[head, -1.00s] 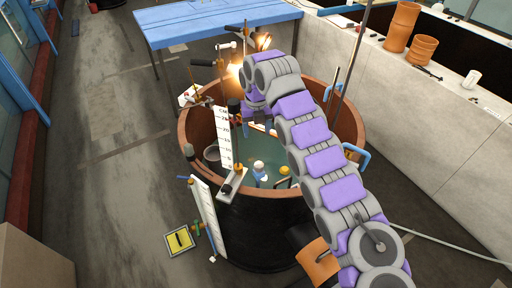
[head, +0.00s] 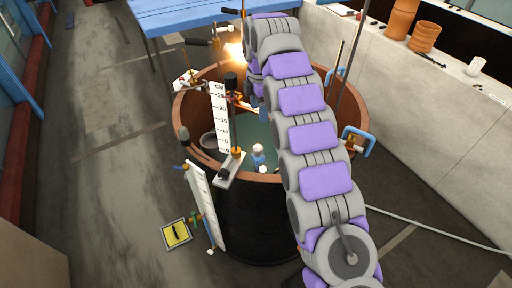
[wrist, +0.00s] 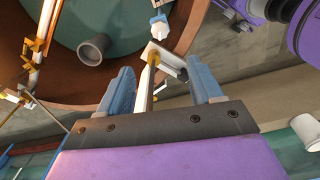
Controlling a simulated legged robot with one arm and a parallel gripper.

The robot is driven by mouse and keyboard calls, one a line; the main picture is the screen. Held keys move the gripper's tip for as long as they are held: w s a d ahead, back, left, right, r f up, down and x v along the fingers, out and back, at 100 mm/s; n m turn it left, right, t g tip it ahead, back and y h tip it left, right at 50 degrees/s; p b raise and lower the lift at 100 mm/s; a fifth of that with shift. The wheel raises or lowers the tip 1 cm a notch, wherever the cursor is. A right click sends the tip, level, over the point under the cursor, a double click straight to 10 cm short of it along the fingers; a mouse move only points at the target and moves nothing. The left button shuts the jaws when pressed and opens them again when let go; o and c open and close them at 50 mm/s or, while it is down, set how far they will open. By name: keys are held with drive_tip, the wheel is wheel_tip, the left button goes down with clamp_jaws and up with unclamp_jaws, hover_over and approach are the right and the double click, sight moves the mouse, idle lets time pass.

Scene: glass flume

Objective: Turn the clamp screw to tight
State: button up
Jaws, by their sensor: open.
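I cannot tell for certain which knob is the clamp screw. In the wrist view, my gripper (wrist: 162,72) is open, with two blue fingers apart. The rod, brass collar (wrist: 153,58) and plate show between and beyond the fingers; I see no grip on them.
A second scale (head: 205,205) hangs outside the tub. A blue table (head: 180,22) stands behind. A pale wall (head: 430,110) runs along the right.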

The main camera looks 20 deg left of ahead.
drive_tip(key=b, duration=0.8)
hover_over(258, 147)
wheel_tip(258, 147, down, 9)
drive_tip(key=shift+d+r, duration=0.1)
drive_tip(key=shift+f+b, duration=0.7)
drive_tip(key=shift+f, duration=3.5)
